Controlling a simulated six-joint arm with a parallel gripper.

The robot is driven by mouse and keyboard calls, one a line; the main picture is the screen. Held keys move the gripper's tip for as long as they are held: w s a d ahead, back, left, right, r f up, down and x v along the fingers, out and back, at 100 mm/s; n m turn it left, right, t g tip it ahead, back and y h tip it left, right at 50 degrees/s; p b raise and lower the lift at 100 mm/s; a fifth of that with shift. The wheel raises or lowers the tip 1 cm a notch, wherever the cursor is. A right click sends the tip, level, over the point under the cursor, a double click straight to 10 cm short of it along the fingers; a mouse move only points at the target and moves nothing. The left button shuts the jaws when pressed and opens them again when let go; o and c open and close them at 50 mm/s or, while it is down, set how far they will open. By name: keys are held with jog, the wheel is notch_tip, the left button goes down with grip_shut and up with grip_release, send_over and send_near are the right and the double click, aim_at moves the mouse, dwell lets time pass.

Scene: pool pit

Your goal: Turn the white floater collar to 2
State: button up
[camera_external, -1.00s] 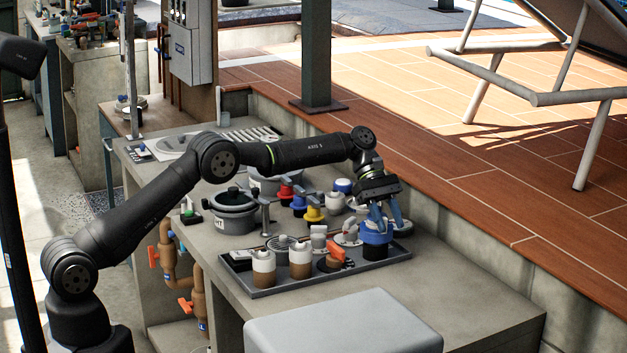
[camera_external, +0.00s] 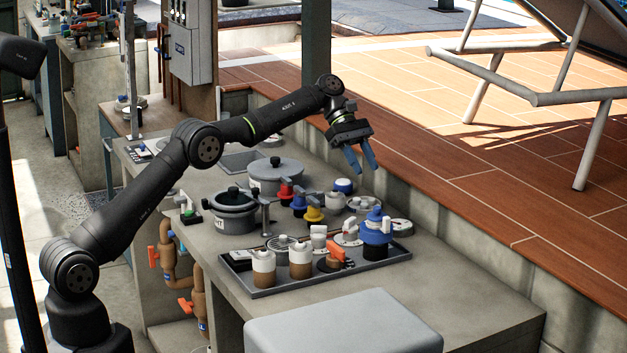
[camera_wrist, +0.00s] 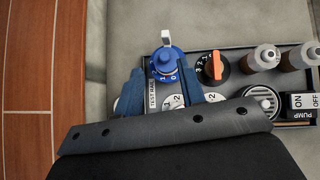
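My gripper (camera_external: 365,169) is open and empty above the back of the tray, clear of everything. In the wrist view my gripper (camera_wrist: 162,76) has its two blue fingers apart. A blue floater (camera_external: 376,229) stands upright at the tray's right end, on a dark base. The wrist view shows the blue floater (camera_wrist: 165,62) beyond the fingertips, with a white tab on top and white digits, including 1 and 0, on its collar. A small white piece with a blue top (camera_external: 343,187) stands farther back; I cannot tell whether it is the white floater, and no collar setting is readable on it.
The grey tray (camera_external: 262,293) holds two brown-and-white bottles (camera_external: 300,258), an orange-handled knob (camera_external: 335,252) and white dials (camera_external: 401,226). Red, blue and yellow knobs stand behind it, beside grey pots (camera_external: 233,210). A grey box (camera_external: 343,325) is in front. The bench's right end is clear.

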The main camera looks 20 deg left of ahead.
jog(key=s+a+m+t+y, duration=0.2)
jog(key=s+a+m+t, duration=0.1)
jog(key=s+a+m, duration=0.4)
jog(key=s+a+f+m+t+y, duration=0.1)
jog(key=s+a+m+t+y, duration=0.2)
jog(key=s+a+m, duration=0.5)
jog(key=shift+s+a+t, duration=0.3)
jog(key=shift+s+a, duration=0.15)
jog(key=shift+a, duration=2.3)
